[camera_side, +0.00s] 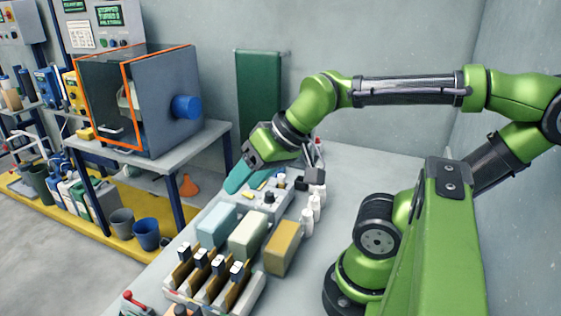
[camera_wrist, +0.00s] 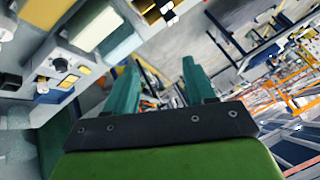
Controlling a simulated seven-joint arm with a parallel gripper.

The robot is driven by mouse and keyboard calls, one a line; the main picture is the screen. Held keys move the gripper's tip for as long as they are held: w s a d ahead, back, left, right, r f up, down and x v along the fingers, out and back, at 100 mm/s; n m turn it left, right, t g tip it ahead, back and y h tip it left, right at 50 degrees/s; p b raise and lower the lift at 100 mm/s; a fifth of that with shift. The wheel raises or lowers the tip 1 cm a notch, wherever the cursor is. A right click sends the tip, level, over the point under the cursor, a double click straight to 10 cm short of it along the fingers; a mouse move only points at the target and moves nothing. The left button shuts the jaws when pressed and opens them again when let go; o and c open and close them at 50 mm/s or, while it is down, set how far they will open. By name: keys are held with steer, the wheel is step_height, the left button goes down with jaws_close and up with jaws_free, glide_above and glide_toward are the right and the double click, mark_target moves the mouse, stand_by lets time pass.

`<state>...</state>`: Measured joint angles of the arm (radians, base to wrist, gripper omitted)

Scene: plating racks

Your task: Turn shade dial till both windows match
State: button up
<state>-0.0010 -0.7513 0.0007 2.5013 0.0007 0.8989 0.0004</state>
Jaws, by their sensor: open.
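A pale control box (camera_side: 258,206) stands on the bench just past the blocks, with a dark round dial (camera_side: 269,197) on top. In the wrist view the box (camera_wrist: 52,52) is at the left edge, with a dark-centred knob (camera_wrist: 60,65) and a yellow patch (camera_wrist: 70,80) beside it. I cannot tell which patches are the two windows, nor whether their shades match. My gripper (camera_side: 240,178) hangs beside the box, at its far left in the side view. Its teal fingers (camera_wrist: 160,65) are spread apart with nothing between them, and the dial is not between them.
Pale blue (camera_side: 218,226), cream (camera_side: 249,234) and tan (camera_side: 283,247) blocks stand nearer the camera, with white bottles (camera_side: 307,221) to their right. Several dark-topped holders (camera_side: 212,270) stand in front. An orange-edged cabinet (camera_side: 165,100) is on a separate table behind left.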

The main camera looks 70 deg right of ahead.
steer(key=n+g+h, duration=0.2)
steer(key=n+g, duration=0.5)
glide_above(269, 193)
step_height(269, 193, down, 3)
step_height(269, 193, down, 16)
steer(key=shift+d+r, duration=0.1)
steer(key=shift+r, duration=0.1)
jaws_close()
